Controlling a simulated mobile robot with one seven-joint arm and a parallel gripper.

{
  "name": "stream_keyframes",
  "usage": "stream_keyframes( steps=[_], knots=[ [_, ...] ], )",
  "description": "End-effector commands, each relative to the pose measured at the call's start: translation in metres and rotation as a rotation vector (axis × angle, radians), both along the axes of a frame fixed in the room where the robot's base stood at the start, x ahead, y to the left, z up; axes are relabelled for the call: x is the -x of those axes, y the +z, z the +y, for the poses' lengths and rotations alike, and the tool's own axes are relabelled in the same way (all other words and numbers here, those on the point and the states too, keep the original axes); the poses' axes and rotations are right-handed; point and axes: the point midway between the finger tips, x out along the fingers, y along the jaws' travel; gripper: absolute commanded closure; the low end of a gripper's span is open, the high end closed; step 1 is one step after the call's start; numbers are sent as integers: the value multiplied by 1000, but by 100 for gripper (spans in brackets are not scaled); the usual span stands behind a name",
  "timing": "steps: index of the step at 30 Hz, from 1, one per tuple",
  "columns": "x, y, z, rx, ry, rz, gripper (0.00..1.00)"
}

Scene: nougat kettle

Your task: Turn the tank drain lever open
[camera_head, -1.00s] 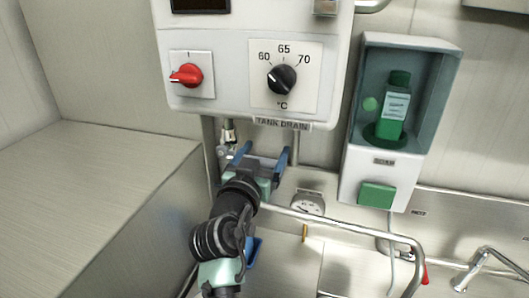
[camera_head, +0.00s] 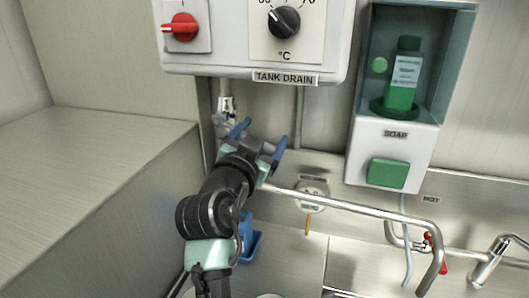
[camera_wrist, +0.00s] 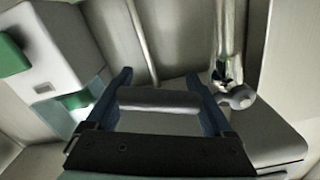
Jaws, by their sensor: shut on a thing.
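The "TANK DRAIN" label (camera_head: 285,77) is under the control box. Below it, a metal valve (camera_head: 225,108) sits on a vertical pipe, left of my gripper (camera_head: 264,130). My gripper's two blue fingers stand wide apart and point up toward the wall. In the wrist view my gripper (camera_wrist: 158,77) is shut on a grey rounded bar, the drain lever (camera_wrist: 158,99), which spans from finger to finger. The valve's ball end (camera_wrist: 240,97) and pipe show just right of the right finger there. The lever's joint to the valve is not clear.
The control box (camera_head: 215,60) with red and black knobs hangs above. The soap dispenser (camera_head: 390,165) is at right. A steel cabinet (camera_head: 90,185) fills the left.

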Motion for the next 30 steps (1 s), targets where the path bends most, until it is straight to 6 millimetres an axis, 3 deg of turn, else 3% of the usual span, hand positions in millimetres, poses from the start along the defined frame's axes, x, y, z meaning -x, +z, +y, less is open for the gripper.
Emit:
stream_keyframes(
  steps=[1,12,30],
  knots=[
    [0,-14,2,-38,1,-15,100],
    [-5,-38,17,-355,3,-117,100],
    [-14,-53,42,-743,1,-240,100]
  ],
)
